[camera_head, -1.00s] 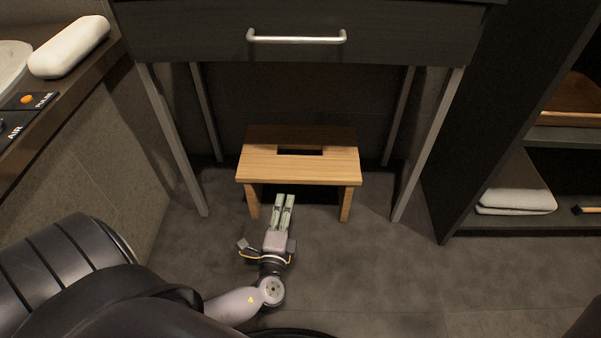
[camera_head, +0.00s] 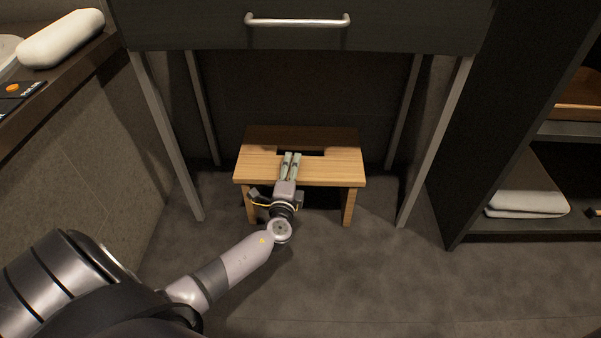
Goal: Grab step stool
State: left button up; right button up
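The step stool (camera_head: 335,167) is light wood with a dark slot in its top. It stands upright on the floor beneath the vanity drawer, between the metal legs. My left gripper (camera_head: 291,154) reaches over the stool's top from the front, its fingertips at the near edge of the slot. Its two fingers lie side by side with a narrow gap, and nothing shows between them. Whether they touch the wood is not clear. My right gripper is not in view.
The vanity drawer (camera_head: 400,27) with its metal handle (camera_head: 297,20) overhangs the stool. Metal legs (camera_head: 168,140) stand on both sides. An open shelf with folded towels (camera_head: 527,203) is at the right. The floor (camera_head: 370,275) in front is clear.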

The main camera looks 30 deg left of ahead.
pick_arm(q)
jog(key=shift+x, duration=1)
grip_shut()
jog(key=shift+r, duration=0.25)
